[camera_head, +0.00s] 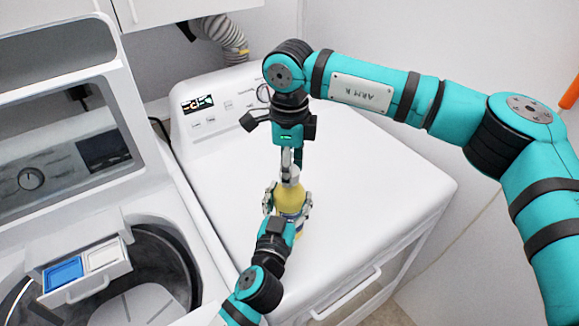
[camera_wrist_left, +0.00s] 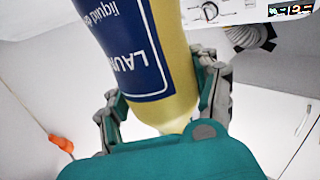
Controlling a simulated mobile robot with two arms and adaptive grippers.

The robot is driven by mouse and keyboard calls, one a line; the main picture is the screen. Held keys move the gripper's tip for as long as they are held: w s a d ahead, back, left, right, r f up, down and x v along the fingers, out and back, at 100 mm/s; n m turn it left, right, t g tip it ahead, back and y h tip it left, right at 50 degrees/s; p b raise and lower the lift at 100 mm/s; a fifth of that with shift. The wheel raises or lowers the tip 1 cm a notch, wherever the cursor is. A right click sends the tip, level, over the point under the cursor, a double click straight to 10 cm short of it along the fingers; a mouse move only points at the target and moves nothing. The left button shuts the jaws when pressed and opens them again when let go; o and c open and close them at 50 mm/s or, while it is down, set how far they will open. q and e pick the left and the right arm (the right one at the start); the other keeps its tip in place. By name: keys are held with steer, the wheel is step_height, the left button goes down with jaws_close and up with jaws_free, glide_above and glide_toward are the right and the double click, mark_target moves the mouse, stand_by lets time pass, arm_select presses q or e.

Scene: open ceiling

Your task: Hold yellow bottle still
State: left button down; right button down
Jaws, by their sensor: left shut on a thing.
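The yellow bottle (camera_head: 291,192) stands upright on the white machine's top, with a pale cap. My left gripper (camera_head: 287,203) is shut on its body, a finger on each side. In the left wrist view the yellow bottle (camera_wrist_left: 180,75) with a blue label lies between the fingers of my left gripper (camera_wrist_left: 163,100). My right gripper (camera_head: 290,160) points down from above at the bottle's cap. Its fingers overlap the cap, and I cannot tell whether they grip it.
The white washing machine top (camera_head: 370,190) is mostly clear around the bottle. To the left an open top-loading washer (camera_head: 130,235) shows its drum and a drawer (camera_head: 85,270) with a blue compartment. A ribbed hose (camera_head: 230,40) runs behind.

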steer(key=n, duration=0.4)
steer(key=shift+w+n, duration=0.1)
steer(key=shift+n, duration=0.3)
steer(key=n, duration=1.1)
steer(key=shift+d, duration=0.1)
steer(key=shift+r, duration=0.15)
steer(key=shift+r, duration=1)
steer(key=shift+r, duration=2)
arm_select(q)
steer(key=shift+c, duration=0.7)
jaws_free()
